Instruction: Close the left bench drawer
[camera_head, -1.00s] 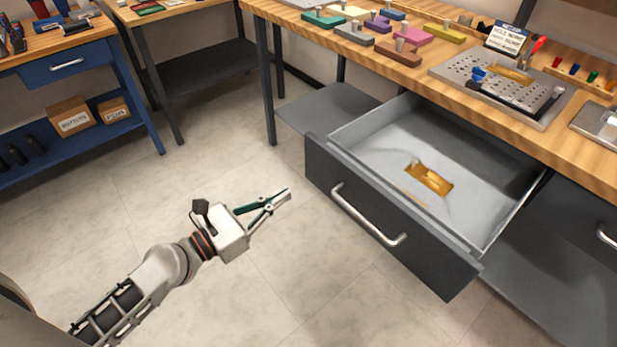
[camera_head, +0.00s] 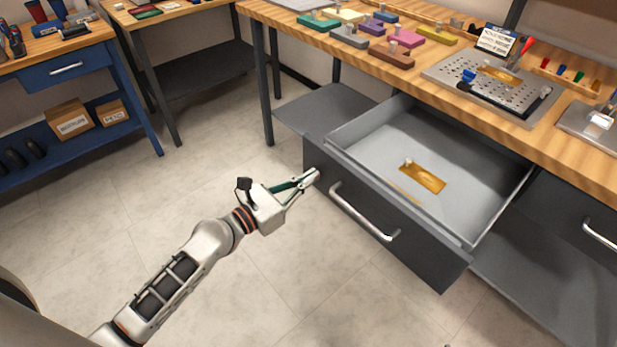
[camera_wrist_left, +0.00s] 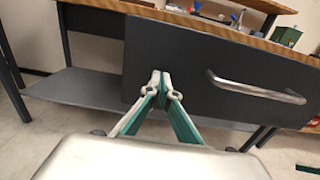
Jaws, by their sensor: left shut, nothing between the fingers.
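The left bench drawer (camera_head: 345,179) stands open, pulled out from under the wooden bench. It has a dark grey front with a silver bar handle (camera_head: 362,214) and a light grey inside. A brass plate (camera_head: 422,177) with a small knob lies in it. My left gripper (camera_head: 313,177) is shut and empty, at the left end of the drawer front, left of the handle. In the left wrist view its fingertips (camera_wrist_left: 161,82) overlap the dark front, with the handle (camera_wrist_left: 255,90) to the right. I cannot tell whether they touch it. My right gripper is not in view.
The bench top (camera_head: 345,45) holds coloured blocks and a perforated plate (camera_head: 485,85). A grey lower shelf (camera_head: 325,108) lies behind the drawer's left side. A second drawer handle (camera_head: 600,235) is at right. The floor before the drawer is clear.

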